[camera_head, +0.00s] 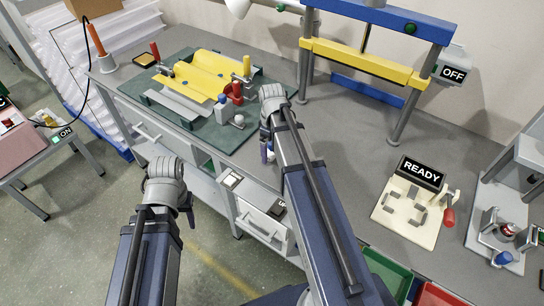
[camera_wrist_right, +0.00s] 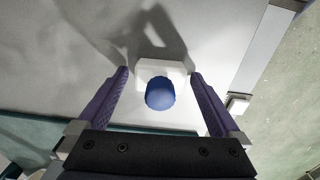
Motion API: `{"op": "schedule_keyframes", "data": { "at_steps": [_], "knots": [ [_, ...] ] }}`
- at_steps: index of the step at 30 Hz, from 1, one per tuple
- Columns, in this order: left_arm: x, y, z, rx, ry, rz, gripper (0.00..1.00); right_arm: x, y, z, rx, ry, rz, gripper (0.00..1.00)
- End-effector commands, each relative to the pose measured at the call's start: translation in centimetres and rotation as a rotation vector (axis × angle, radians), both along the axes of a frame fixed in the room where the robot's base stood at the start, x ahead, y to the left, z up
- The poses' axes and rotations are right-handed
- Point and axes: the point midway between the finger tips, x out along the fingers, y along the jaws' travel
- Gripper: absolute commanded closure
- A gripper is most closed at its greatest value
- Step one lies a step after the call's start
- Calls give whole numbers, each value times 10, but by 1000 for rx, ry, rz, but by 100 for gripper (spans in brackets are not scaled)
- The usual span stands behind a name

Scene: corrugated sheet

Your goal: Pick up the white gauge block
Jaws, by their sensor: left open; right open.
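The white gauge block (camera_wrist_right: 147,68) shows in the right wrist view, with a round blue knob (camera_wrist_right: 160,94) in front of or on top of it. It lies on the pale bench surface between the fingers of my right gripper (camera_wrist_right: 160,85), which is open and apart from it on both sides. In the head view my right gripper (camera_head: 267,153) points down at the bench's front edge, and the block is hidden behind my arm. My left gripper (camera_head: 188,208) hangs over the floor in front of the bench, away from the block; its fingers are mostly hidden.
A green mat (camera_head: 150,94) with a yellow corrugated sheet (camera_head: 208,72) and clamps lies left of my right gripper. A blue and yellow press frame (camera_head: 365,62) stands behind. A READY fixture (camera_head: 407,215) and red and green bins (camera_head: 385,272) are at right.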

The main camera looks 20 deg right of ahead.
Motion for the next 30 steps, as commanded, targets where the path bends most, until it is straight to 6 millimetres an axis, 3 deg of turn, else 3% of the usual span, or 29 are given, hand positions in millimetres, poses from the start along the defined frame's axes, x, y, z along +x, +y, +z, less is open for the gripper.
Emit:
{"op": "schedule_keyframes", "data": {
  "at_steps": [8,30],
  "knots": [
    [0,0,-3,0,0,0,50,0,0,-3,0,0,0,0],
    [0,0,-3,0,0,0,50,0,0,-3,0,0,0,83]
  ]
}}
